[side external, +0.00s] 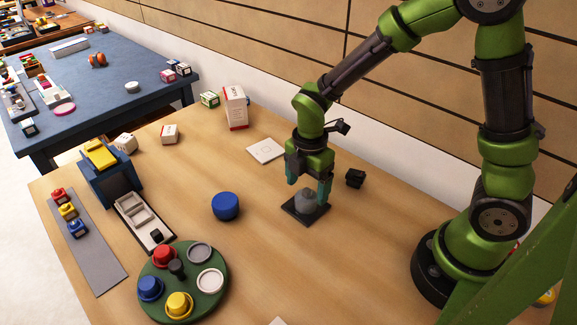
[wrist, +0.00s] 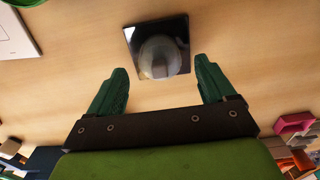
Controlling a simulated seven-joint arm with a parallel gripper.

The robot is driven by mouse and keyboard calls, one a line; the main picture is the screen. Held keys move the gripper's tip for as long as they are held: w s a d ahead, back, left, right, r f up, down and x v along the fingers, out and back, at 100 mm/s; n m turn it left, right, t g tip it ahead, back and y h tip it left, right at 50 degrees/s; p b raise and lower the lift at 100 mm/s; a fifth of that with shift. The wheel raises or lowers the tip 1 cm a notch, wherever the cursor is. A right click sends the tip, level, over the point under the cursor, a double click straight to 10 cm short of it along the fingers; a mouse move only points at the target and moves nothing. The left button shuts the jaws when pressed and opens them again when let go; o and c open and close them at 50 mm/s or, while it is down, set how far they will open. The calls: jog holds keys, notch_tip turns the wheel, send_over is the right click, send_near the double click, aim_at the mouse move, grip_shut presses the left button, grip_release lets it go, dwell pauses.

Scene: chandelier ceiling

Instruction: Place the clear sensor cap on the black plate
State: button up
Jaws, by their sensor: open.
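The clear sensor cap (side external: 305,200), a greyish see-through dome, sits on the square black plate (side external: 320,216) on the wooden table. In the wrist view the cap (wrist: 160,57) rests on the glossy black plate (wrist: 132,35), toward its lower middle. My gripper (side external: 308,190) is right above and beside the plate, pointing down, its green fingers close to the cap. In the wrist view my gripper (wrist: 163,75) shows its two fingers spread apart with nothing between them; the cap appears just beyond the fingertips. Whether a finger touches the cap cannot be told.
A blue round container (side external: 226,206) stands left of the plate, and a small black object (side external: 355,178) stands to its right. A white square card (side external: 265,150) lies behind. A green round tray (side external: 215,290) with colored caps is at front left. Table in front of the plate is clear.

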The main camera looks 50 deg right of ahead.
aim_at(307, 189)
jog(key=s+d+r+m+t+y, duration=0.1)
jog(key=s+r+m+t, duration=0.2)
jog(key=r+m, duration=0.6)
jog(key=s+d+r+m+t+y, duration=0.1)
jog(key=s+d+r+m+t, duration=0.1)
jog(key=s+r+m+t, duration=0.2)
notch_tip(307, 189, up, 6)
jog(key=s+m, duration=0.3)
jog(key=m, duration=0.6)
jog(key=shift+r, duration=0.25)
